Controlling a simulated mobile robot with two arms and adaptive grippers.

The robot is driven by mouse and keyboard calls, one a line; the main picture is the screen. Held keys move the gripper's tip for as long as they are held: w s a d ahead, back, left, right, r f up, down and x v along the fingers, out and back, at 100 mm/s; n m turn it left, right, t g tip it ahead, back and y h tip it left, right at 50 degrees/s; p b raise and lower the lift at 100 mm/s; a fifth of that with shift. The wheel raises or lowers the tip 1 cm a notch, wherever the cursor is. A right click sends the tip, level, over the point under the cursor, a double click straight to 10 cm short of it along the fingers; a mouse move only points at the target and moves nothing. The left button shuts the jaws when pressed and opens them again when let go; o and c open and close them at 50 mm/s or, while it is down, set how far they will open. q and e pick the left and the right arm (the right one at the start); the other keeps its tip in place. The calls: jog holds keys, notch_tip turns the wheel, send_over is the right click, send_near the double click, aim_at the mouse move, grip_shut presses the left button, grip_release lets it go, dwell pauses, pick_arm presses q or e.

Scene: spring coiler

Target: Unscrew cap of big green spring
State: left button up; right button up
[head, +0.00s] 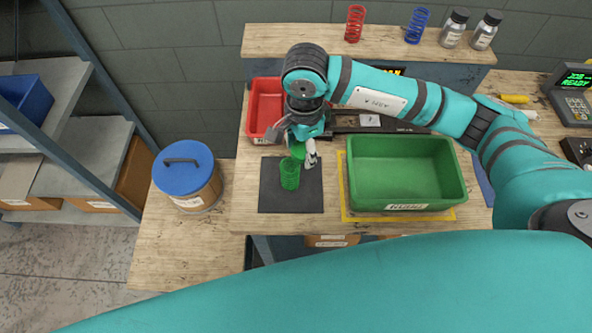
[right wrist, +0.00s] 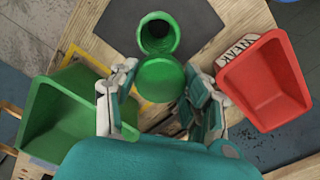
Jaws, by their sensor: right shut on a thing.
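The big green spring (head: 289,178) stands upright on a dark square mat (head: 307,194). In the right wrist view its open round top (right wrist: 158,35) shows as a dark hollow. The green cap (right wrist: 160,79) is between the fingers of my right gripper (right wrist: 163,88), which is shut on it. The cap is off the spring's mouth, beside it and closer to the wrist camera. In the head view my right gripper (head: 303,151) hangs just above and behind the spring, partly hiding the cap. My left gripper is out of view.
A green bin (head: 408,208) stands right of the mat, and a red bin (head: 258,131) behind it. A blue-lidded canister (head: 186,174) stands left. A red spring (head: 355,23), a blue spring (head: 417,25) and two jars are on the back shelf.

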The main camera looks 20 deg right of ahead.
aim_at(304, 172)
jog(key=f, duration=0.4)
jog(key=shift+s+d+p, duration=0.3)
jog(key=shift+p, duration=0.1)
grip_shut()
jog(key=shift+f, duration=0.35)
jog(key=f, duration=0.2)
jog(key=f+p, duration=0.1)
jog(key=shift+w+a+f, duration=0.1)
jog(key=shift+w, duration=0.15)
jog(key=o, duration=1.3)
grip_release()
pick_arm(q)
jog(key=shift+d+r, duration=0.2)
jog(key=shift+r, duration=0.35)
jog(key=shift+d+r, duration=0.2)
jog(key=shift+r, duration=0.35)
pick_arm(e)
notch_tip(304, 172, up, 11)
jog(key=b, duration=0.3)
jog(key=shift+w+f, duration=0.1)
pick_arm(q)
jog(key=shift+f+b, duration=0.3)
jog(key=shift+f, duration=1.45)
pick_arm(e)
jog(key=shift+r, duration=0.75)
